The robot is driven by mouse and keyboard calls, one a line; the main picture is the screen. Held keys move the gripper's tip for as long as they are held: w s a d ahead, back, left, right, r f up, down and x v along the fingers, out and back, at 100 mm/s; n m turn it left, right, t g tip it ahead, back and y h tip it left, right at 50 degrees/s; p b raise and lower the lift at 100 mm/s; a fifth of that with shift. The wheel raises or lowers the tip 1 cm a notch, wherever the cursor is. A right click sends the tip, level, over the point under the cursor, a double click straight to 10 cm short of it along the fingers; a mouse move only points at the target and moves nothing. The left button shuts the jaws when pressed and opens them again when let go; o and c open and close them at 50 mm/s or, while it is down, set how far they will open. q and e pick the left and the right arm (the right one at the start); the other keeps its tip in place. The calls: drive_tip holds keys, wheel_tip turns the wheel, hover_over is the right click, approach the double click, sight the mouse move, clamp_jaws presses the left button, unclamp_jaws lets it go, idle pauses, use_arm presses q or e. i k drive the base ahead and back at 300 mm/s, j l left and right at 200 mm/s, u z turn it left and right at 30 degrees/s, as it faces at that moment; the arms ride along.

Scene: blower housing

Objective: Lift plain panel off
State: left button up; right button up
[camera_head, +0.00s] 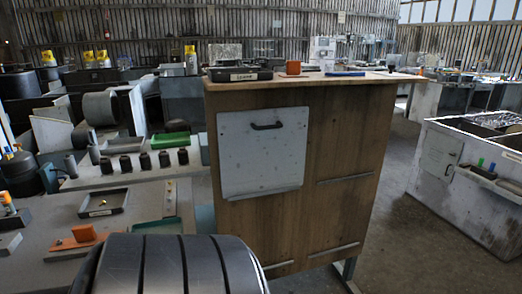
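The plain panel (262,160) is a light grey, nearly square plate on the upper left of the brown wooden front of a tall stand (340,135). A dark bar handle (266,126) sits near its top edge. Its lower edge lies along a thin ledge, and it looks flush with the wood. Neither of my grippers shows in the head view. A dark, ribbed rounded shape at the bottom centre covers part of the floor and the left bench.
On top of the stand are a black tray (240,75), an orange block (293,67) and a blue item (345,73). Lower ledges (333,250) cross its front. A left bench (60,205) holds trays and several dark cylinders. A grey cabinet (470,185) stands right, with open floor between.

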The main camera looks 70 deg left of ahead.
sight(262, 150)
drive_tip(key=u, duration=0.5)
drive_tip(key=l+u, duration=0.1)
drive_tip(key=u, duration=0.35)
drive_tip(key=i+l+u, duration=0.1)
drive_tip(key=u, duration=0.9)
drive_tip(key=l+u, duration=0.15)
drive_tip(key=u, duration=0.3)
